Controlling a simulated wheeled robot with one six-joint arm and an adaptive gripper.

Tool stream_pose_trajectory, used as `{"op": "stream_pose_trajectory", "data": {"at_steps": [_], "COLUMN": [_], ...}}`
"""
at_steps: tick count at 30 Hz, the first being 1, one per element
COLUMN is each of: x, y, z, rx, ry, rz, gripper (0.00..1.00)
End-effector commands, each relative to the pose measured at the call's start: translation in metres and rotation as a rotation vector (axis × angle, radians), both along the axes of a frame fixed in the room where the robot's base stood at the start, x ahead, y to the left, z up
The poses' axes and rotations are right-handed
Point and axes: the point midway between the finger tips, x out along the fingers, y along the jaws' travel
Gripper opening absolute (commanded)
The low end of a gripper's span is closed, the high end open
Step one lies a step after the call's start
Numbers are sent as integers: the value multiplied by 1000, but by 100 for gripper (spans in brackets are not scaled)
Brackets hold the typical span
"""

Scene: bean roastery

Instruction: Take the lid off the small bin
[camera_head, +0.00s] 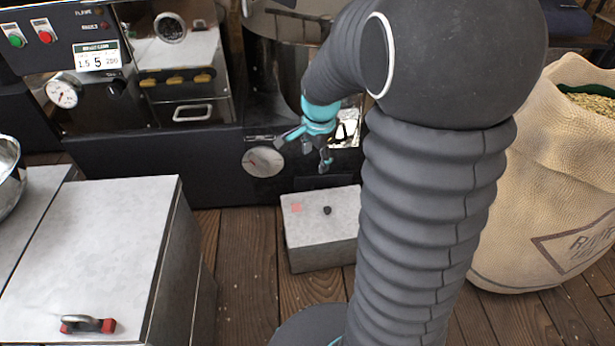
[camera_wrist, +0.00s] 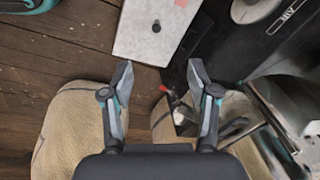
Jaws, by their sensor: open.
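The small bin (camera_head: 326,250) is a pale grey box on the wooden floor, in front of the dark machine. Its flat lid (camera_head: 310,222) has a small black knob (camera_head: 327,210) and a pink square patch. The lid is on the bin. My arm hides the bin's right side in the head view. In the wrist view the lid (camera_wrist: 138,32) is at the top, with its knob (camera_wrist: 156,26) visible. My gripper (camera_head: 303,155) is open and empty, above and behind the bin in the head view. Its spread fingers (camera_wrist: 160,74) point toward the bin in the wrist view, apart from the knob.
A black roasting machine (camera_head: 215,160) with gauges and switches stands behind the bin. A light-topped cabinet (camera_head: 95,245) stands at left, with a small red-and-black tool (camera_head: 88,324) on it. A large burlap sack (camera_head: 550,190) stands at right. Bare wooden floor (camera_head: 240,270) lies left of the bin.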

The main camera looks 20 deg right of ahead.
Motion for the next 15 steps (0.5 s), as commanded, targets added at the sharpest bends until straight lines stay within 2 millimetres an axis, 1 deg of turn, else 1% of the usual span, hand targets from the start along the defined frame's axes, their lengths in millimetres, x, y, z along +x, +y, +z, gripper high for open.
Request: {"op": "stream_pose_trajectory", "data": {"at_steps": [1,5,6,8,9,12,15], "x": [10,31,37,44,48,55,58], "y": [-9,-28,-34,-43,-48,-60,-69], "z": [-20,-65,-80,-102,-117,-150,-176], "rx": [16,51,61,74,81,96,104], "ry": [23,65,75,93,106,128,146], "rz": [-77,-282,-345,-439,-497,-628,-730], "gripper": [60,60,60,60,60,60,60]}}
